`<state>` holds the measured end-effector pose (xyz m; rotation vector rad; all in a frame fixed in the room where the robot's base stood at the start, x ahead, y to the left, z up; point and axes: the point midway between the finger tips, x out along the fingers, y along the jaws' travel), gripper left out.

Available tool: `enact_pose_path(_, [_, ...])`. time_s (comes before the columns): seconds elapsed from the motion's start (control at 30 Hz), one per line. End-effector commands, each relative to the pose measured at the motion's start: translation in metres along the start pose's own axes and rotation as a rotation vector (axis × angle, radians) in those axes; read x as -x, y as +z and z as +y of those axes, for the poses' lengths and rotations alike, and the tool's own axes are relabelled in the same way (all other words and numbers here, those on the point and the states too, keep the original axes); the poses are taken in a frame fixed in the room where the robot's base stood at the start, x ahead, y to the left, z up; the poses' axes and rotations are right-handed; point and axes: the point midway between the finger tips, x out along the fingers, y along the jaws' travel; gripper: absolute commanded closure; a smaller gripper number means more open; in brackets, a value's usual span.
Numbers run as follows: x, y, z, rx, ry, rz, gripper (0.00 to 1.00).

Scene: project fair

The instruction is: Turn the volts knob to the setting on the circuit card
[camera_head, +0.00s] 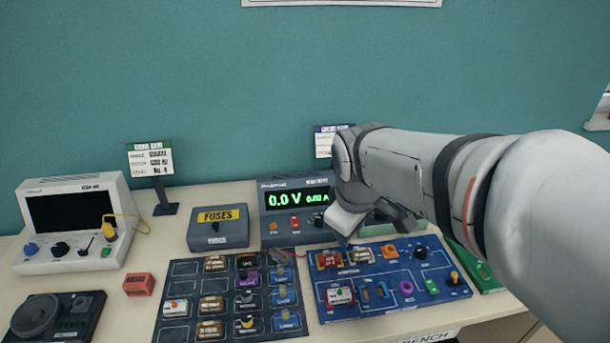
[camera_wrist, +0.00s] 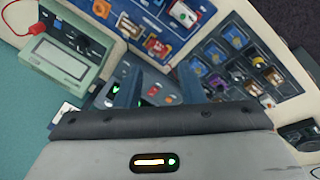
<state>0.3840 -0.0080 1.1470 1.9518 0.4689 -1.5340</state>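The power supply (camera_head: 282,227) stands at the back middle of the table in the head view. Its green display (camera_head: 297,198) reads 0.0 V and 0.00 A. My gripper (camera_head: 345,228) is in front of its right side and hides that part of the panel, so I cannot make out the volts knob. In the wrist view my gripper (camera_wrist: 160,88) has its two fingers apart, with part of the power supply panel (camera_wrist: 150,88) showing between them. A card on a stand (camera_head: 324,141) rises behind my arm; it is partly covered and its text is unreadable.
A blue board with parts (camera_head: 395,285) and a dark tray of component blocks (camera_head: 181,270) lie in front. A fuse box (camera_head: 218,233) is left of the supply. An oscilloscope (camera_head: 73,222) and another card (camera_head: 150,160) stand farther left. A pale green meter (camera_wrist: 65,60) is close in the wrist view.

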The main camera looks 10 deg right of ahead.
Motion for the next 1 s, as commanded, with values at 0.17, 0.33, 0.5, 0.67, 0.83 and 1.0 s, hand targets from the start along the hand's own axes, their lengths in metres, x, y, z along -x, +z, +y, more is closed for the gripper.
enact_pose_path(0.17, [-0.048,-0.052,0.033,0.532,0.026,-0.059,0.5])
enact_pose_path(0.33, [-0.095,-0.102,0.059,1.039,0.034,-0.121,0.45])
enact_pose_path(0.5, [-0.137,-0.14,0.073,1.44,0.027,-0.174,0.45])
enact_pose_path(0.67, [-0.157,-0.157,0.079,1.636,0.019,-0.202,0.45])
enact_pose_path(0.83, [-0.169,-0.16,0.082,1.681,0.016,-0.209,0.45])
enact_pose_path(1.0, [-0.196,-0.156,0.085,1.678,0.012,-0.209,0.45])
